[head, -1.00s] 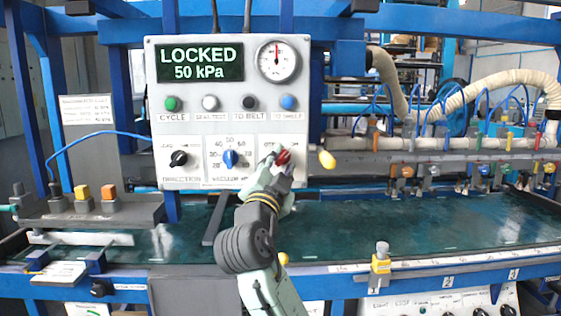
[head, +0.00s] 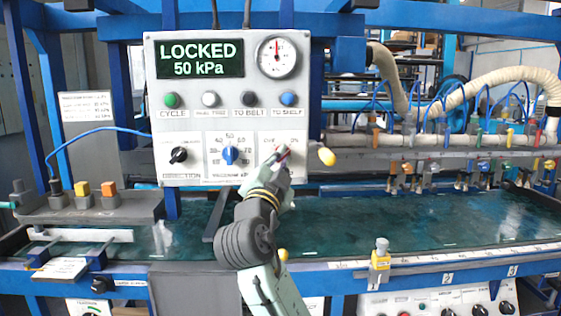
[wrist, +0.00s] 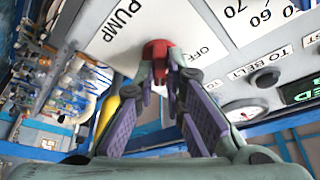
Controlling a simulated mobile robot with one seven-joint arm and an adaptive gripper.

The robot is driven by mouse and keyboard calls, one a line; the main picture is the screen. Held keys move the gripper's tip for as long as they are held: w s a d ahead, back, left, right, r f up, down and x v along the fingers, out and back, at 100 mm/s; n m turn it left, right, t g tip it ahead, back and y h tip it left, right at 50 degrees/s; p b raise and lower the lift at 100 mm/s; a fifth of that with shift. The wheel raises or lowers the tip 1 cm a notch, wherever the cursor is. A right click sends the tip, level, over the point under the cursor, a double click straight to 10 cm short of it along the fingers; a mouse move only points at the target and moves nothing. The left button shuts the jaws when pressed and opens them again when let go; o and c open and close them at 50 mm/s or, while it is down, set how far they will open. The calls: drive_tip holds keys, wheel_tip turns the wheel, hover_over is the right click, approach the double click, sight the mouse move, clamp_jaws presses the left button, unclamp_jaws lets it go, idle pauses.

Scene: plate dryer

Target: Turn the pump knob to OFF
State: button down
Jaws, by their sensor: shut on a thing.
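The red pump knob (wrist: 157,49) sits on the white control panel, between the printed PUMP and OFF labels in the wrist view. My gripper (wrist: 159,70) is closed around it, one finger on each side. In the head view, my gripper (head: 277,165) reaches up from below to the panel's lower right and hides most of the knob. A little red of the knob (head: 283,152) shows below the OFF and ON labels. Its exact pointing direction is hard to tell.
The panel display (head: 199,59) reads LOCKED 50 kPa. A blue vacuum knob (head: 229,155) and a black direction knob (head: 179,155) are left of my gripper. Coloured buttons are above.

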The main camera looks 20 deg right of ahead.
drive_tip(key=shift+f+n+b, duration=0.15)
drive_tip(key=shift+n+b, duration=0.2)
drive_tip(key=shift+n, duration=0.05)
drive_tip(key=n+t+y+b, duration=0.1)
drive_tip(key=n+y, duration=0.2)
drive_tip(key=n, duration=0.5)
drive_tip(key=n+t+y+b, duration=0.1)
drive_tip(key=n+y, duration=0.3)
drive_tip(key=n, duration=0.4)
drive_tip(key=d+n+t+y+b, duration=0.1)
drive_tip(key=n+y, duration=0.3)
drive_tip(key=n, duration=0.4)
drive_tip(key=shift+s+d+b, duration=0.1)
drive_tip(key=shift+s+b, duration=0.05)
drive_tip(key=shift+b, duration=0.75)
drive_tip(key=shift+n+y, duration=0.3)
drive_tip(key=shift+n, duration=0.2)
drive_tip(key=c, duration=1.7)
unclamp_jaws()
drive_tip(key=shift+o, duration=0.2)
